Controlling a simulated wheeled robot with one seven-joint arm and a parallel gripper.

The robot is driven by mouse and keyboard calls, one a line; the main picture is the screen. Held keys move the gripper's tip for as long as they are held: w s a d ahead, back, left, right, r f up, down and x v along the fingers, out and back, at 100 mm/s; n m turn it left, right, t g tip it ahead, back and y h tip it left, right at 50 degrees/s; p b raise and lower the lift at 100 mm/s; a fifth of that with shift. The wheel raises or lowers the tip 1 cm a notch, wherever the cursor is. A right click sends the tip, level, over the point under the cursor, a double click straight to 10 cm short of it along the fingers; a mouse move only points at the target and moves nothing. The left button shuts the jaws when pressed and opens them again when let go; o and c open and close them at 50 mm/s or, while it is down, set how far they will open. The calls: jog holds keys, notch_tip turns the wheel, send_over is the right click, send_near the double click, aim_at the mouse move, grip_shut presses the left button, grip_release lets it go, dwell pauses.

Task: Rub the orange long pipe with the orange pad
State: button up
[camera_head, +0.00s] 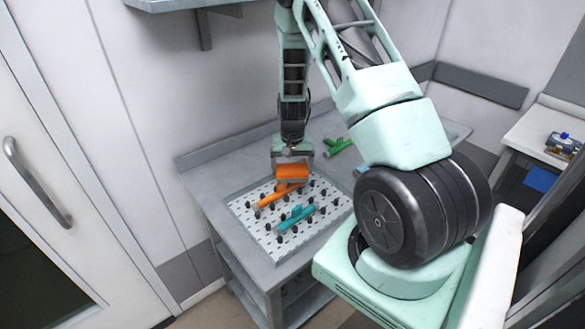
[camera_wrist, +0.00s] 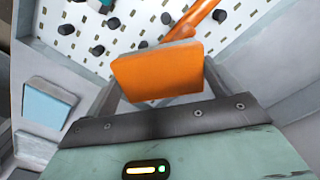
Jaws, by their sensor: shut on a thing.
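The orange pad (camera_head: 292,171) is a block held between the jaws of my gripper (camera_head: 292,162), which is shut on it. The pad (camera_wrist: 158,72) fills the middle of the wrist view between the two fingers. The orange long pipe (camera_head: 272,196) lies at a slant on the white pegged board, just below and left of the pad. In the wrist view the pipe (camera_wrist: 192,22) runs up and right from behind the pad, which hides part of it. I cannot tell whether the pad touches the pipe.
The white pegboard (camera_head: 247,213) has several black pegs and sits on a grey table (camera_head: 196,181). A teal pipe (camera_head: 297,218) lies beside the orange one. A green pipe (camera_head: 338,146) lies behind, to the right. A light blue pad (camera_wrist: 47,103) lies left in the wrist view.

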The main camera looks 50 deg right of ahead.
jog(key=r+p, duration=0.1)
jog(key=r, duration=0.2)
jog(key=r+p, duration=0.1)
jog(key=shift+d+r+p, duration=0.2)
jog(key=shift+d+p, duration=0.1)
jog(key=shift+r+p, duration=1.25)
jog(key=shift+r, duration=0.65)
